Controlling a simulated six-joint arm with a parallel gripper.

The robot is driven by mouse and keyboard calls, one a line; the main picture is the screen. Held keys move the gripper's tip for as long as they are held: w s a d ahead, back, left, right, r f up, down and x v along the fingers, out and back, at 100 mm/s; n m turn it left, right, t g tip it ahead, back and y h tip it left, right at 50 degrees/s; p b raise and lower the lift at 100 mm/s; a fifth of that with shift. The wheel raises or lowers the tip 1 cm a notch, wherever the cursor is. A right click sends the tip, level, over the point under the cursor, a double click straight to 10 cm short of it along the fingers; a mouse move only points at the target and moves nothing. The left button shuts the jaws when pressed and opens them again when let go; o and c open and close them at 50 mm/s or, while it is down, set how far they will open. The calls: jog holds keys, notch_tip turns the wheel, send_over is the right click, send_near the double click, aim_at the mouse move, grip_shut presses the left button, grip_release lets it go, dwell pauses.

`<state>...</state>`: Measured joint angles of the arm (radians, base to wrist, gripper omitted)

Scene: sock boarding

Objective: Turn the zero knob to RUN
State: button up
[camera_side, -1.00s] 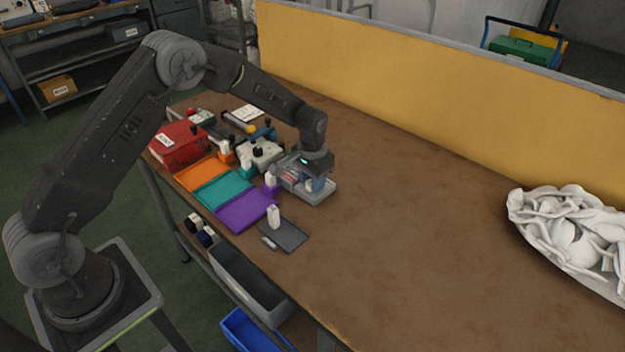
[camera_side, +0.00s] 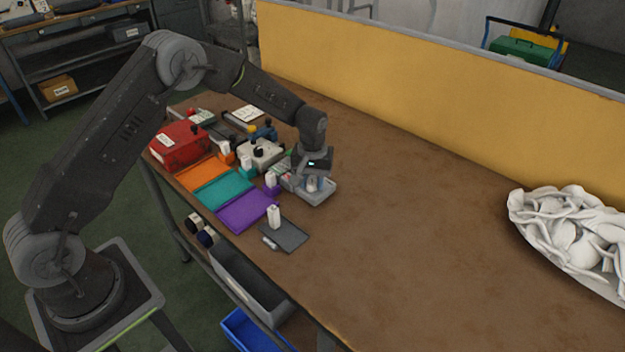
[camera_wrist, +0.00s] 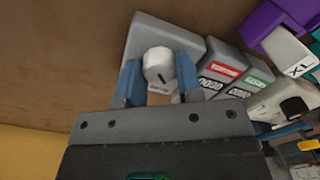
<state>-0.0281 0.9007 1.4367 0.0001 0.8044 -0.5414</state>
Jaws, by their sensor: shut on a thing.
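The zero knob (camera_wrist: 158,62) is a round white knob with a short dark mark on its face. It stands on a light grey counter box (camera_wrist: 205,45), which also shows in the side view (camera_side: 320,195). My gripper (camera_wrist: 158,76) has its two blue fingers on either side of the knob and is shut on it. In the side view my gripper (camera_side: 312,184) points down at the box's right part. The box carries a red label and a green label with number windows. I cannot read a RUN mark; the fingers and gripper body hide part of the panel around the knob.
Orange (camera_side: 197,173), teal (camera_side: 222,190) and purple (camera_side: 246,211) mats lie left of the box. A dark tray (camera_side: 288,236) with a white block is in front. A red box (camera_side: 180,146) stands far left. The table to the right is clear up to a basin of white socks (camera_side: 575,235).

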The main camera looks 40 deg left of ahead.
dwell(0.4)
jog(key=o, duration=0.9)
